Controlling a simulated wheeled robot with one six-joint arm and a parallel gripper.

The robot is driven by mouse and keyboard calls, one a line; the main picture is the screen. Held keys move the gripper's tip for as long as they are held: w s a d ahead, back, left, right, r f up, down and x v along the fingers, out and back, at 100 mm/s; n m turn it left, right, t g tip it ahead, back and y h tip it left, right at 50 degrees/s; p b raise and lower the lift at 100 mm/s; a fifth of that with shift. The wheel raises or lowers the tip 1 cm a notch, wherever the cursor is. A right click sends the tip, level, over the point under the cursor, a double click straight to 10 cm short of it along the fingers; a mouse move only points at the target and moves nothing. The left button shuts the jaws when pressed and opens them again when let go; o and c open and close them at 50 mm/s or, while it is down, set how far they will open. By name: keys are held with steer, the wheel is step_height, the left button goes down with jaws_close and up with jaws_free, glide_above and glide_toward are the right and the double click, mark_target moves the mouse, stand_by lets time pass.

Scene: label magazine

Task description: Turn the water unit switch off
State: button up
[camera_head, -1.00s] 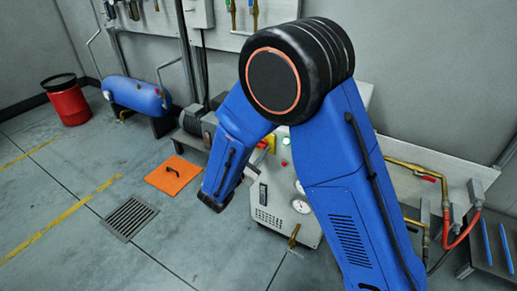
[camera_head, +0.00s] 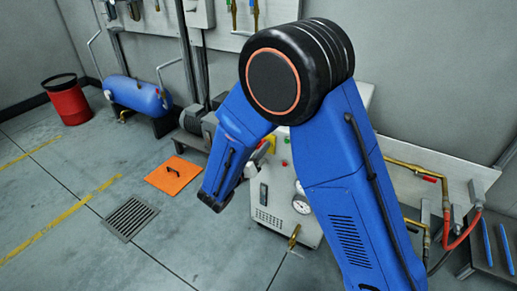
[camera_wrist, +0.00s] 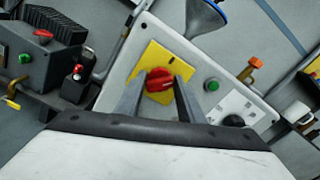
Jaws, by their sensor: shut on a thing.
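The water unit is a light grey cabinet (camera_head: 270,215), partly hidden behind my blue arm in the head view. Its panel (camera_wrist: 150,38) fills the middle of the wrist view. The switch is a red rotary knob (camera_wrist: 159,80) on a yellow square plate (camera_wrist: 152,58). My gripper (camera_wrist: 161,82) is at the knob, with one dark finger on each side, shut on it. The fingertips hide the knob's sides.
A green button (camera_wrist: 212,85) sits right of the switch, and an orange-handled valve (camera_wrist: 251,68) stands farther right. A dark box with buttons (camera_wrist: 40,55) is at left. Open floor (camera_head: 150,255) lies left of the unit.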

steer(key=n, duration=0.4)
steer(key=shift+f, duration=0.1)
steer(key=shift+n, duration=1.8)
steer(key=o, duration=1)
steer(key=shift+a, duration=0.1)
steer(key=v, duration=1.7)
steer(key=shift+s, duration=0.15)
